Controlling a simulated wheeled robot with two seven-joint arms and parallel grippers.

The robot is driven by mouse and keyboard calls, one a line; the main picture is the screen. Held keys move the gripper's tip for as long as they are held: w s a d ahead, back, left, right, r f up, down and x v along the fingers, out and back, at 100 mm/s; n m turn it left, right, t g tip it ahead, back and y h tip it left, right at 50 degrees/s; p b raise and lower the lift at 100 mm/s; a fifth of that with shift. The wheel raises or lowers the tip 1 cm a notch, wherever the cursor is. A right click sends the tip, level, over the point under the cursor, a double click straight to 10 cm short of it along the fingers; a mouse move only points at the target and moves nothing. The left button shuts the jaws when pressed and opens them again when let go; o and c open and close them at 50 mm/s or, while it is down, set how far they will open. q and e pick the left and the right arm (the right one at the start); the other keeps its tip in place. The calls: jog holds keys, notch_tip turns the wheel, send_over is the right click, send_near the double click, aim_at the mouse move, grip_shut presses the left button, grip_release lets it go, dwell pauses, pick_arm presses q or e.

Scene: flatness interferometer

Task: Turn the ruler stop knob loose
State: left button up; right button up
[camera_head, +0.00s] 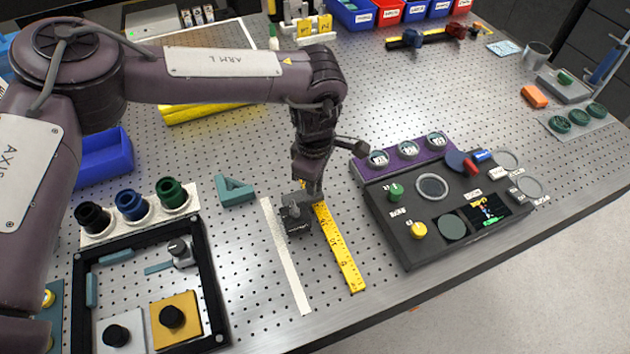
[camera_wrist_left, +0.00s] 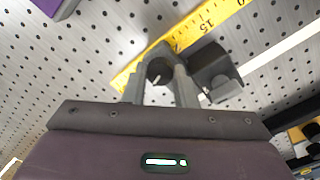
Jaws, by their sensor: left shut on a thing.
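A yellow ruler (camera_head: 340,248) lies on the perforated table, and it also shows in the left wrist view (camera_wrist_left: 208,25). The dark ruler stop (camera_head: 297,222) sits at the ruler's left side; its block (camera_wrist_left: 212,68) shows right of my fingers in the left wrist view. My left gripper (camera_head: 301,200) reaches down over the stop. In the left wrist view its grey fingers (camera_wrist_left: 160,68) are shut on the dark round stop knob (camera_wrist_left: 158,72), which has a short white mark. The head view hides the knob behind the gripper.
A white strip (camera_head: 286,255) lies left of the ruler. A dark instrument panel (camera_head: 400,240) with knobs stands to the right. A teal angled block (camera_head: 235,190) and a black-framed tray (camera_head: 212,290) are to the left.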

pick_arm(q)
jog(key=n+b, duration=0.2)
jog(key=n, duration=0.2)
jog(key=shift+f+n, duration=0.1)
jog(key=shift+n, duration=0.3)
jog(key=n+b, duration=0.1)
jog(key=n, duration=0.2)
jog(key=shift+n+b, duration=0.3)
jog(key=shift+b, duration=0.05)
jog(key=n, duration=0.2)
jog(key=shift+n, duration=1.7)
jog(key=o, duration=1)
